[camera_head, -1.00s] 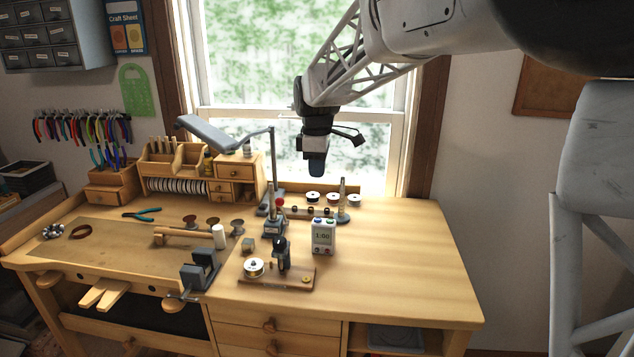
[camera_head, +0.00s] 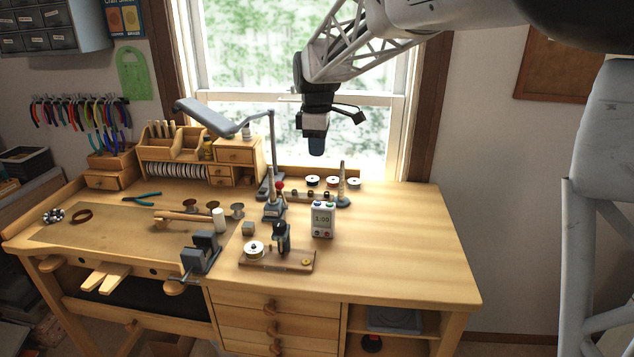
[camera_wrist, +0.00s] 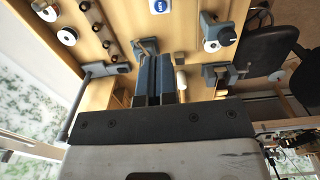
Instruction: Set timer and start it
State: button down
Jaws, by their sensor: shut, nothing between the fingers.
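A small white timer (camera_head: 322,219) stands upright on the workbench, right of the middle. Its grey-green display seems to read 1:00, though the digits are small. Coloured buttons show on its top and small knobs or buttons on its front. A white and blue piece at the top edge of the wrist view (camera_wrist: 162,6) looks like part of the timer. My gripper (camera_head: 317,146) hangs fingers down in front of the window, well above the bench and apart from the timer. In the wrist view its two dark fingers (camera_wrist: 153,60) are together and empty.
A desk lamp (camera_head: 205,117) and a cone-tipped stand (camera_head: 343,186) rise behind the timer. A wooden base with a spool and dark post (camera_head: 277,258) lies in front of it, and a vise (camera_head: 203,251) further left. The bench right of the timer is clear.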

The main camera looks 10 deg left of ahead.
aim_at(317, 203)
jog(key=shift+s+r, duration=0.1)
dwell(0.6)
notch_tip(317, 203, down, 14)
dwell(0.8)
jog(key=shift+d+f, duration=0.1)
jog(key=shift+f, duration=1)
jog(key=shift+s+f, duration=0.1)
jog(key=shift+f, duration=0.1)
notch_tip(317, 203, up, 16)
jog(key=shift+w, duration=0.2)
